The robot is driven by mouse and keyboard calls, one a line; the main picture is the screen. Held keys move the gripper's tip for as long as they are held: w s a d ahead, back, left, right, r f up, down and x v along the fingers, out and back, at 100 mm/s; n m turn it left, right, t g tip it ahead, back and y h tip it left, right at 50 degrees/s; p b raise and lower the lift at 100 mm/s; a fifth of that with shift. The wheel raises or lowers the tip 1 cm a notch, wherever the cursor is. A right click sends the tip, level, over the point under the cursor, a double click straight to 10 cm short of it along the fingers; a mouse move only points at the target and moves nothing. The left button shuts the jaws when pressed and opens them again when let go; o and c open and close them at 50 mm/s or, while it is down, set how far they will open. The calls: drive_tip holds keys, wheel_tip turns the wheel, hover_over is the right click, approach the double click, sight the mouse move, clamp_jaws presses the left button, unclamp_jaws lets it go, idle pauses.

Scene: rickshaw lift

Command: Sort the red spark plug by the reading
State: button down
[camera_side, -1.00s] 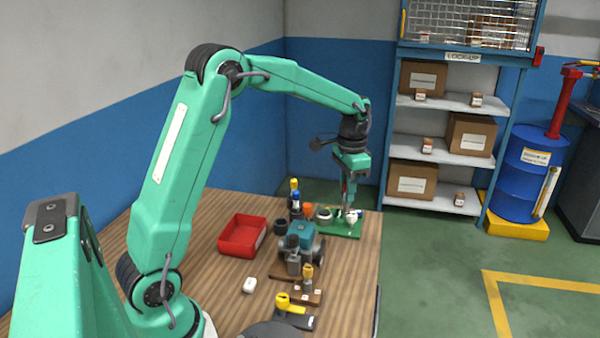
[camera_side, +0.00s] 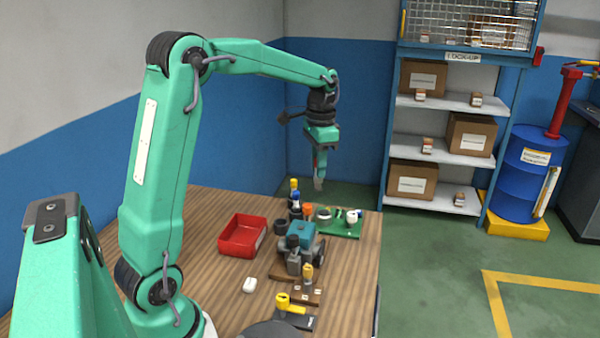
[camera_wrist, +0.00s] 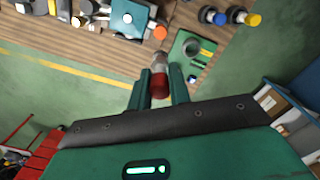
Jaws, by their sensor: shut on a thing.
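My gripper (camera_wrist: 160,75) is shut on the red spark plug (camera_wrist: 159,88) in the wrist view. The plug's red end sits between the two green fingers and a pale part points away from me. In the side view my gripper (camera_side: 319,182) is up in the air above the far end of the table, clear of everything below. The plug is too small there to make out well. I cannot make out any reading.
A red tray (camera_side: 240,243) stands on the table's left part. A teal device (camera_side: 300,232) stands mid-table, with yellow- and blue-topped pieces (camera_side: 295,197) behind it. Shelves (camera_side: 440,150) stand beyond the table.

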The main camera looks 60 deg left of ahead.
drive_tip(key=s+a, duration=0.4)
drive_tip(key=s, duration=0.5)
drive_tip(key=s+a, duration=0.5)
drive_tip(key=s, duration=0.3)
wheel_tip(320, 180, down, 9)
drive_tip(key=shift+d+r, duration=0.15)
drive_tip(key=shift+d, duration=0.1)
drive_tip(key=shift+f, duration=3)
